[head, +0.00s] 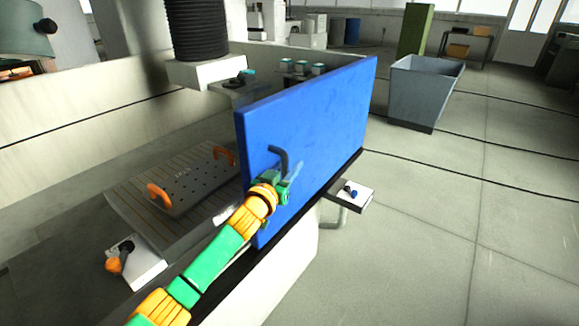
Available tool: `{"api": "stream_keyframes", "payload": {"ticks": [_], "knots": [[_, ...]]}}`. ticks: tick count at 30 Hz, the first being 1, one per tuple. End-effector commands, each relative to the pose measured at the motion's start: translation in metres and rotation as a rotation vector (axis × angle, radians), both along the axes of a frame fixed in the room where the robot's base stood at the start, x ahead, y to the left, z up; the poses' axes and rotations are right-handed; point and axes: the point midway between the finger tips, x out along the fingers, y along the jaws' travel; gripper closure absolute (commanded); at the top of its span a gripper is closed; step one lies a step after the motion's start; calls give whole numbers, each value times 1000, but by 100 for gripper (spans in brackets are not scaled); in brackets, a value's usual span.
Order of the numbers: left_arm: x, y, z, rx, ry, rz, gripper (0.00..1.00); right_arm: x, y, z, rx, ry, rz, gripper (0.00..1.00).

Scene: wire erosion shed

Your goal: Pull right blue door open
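The blue door (318,112) is an upright flat panel along the front edge of a pale machine. Open space lies to its left, where the machine's inside shows. A dark bent handle (281,155) sticks out from the door's outer face near its left edge. My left gripper (285,178), green with an orange wrist, is at the handle's lower end, close against the door face. The fingers overlap the handle, and I cannot tell whether they are closed around it. My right gripper is not in view.
Inside the machine lies a slatted table (125,205) with a perforated plate (192,185) carrying orange handles. A grey bin (420,92) stands further back. The floor at right is clear.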

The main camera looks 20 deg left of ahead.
Motion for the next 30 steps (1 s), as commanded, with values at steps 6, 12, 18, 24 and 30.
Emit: {"api": "stream_keyframes", "payload": {"ticks": [6, 12, 18, 24, 30], "knots": [[0, 0, 0, 0, 0, 0, 77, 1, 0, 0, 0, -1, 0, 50], [0, 0, 0, 0, 0, 0, 100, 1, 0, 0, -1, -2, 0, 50], [0, 0, 0, 0, 0, 0, 100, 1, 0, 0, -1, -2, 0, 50], [0, 0, 0, 0, 0, 0, 100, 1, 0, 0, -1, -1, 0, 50], [0, 0, 0, 0, 0, 0, 100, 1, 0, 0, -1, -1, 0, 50]]}}
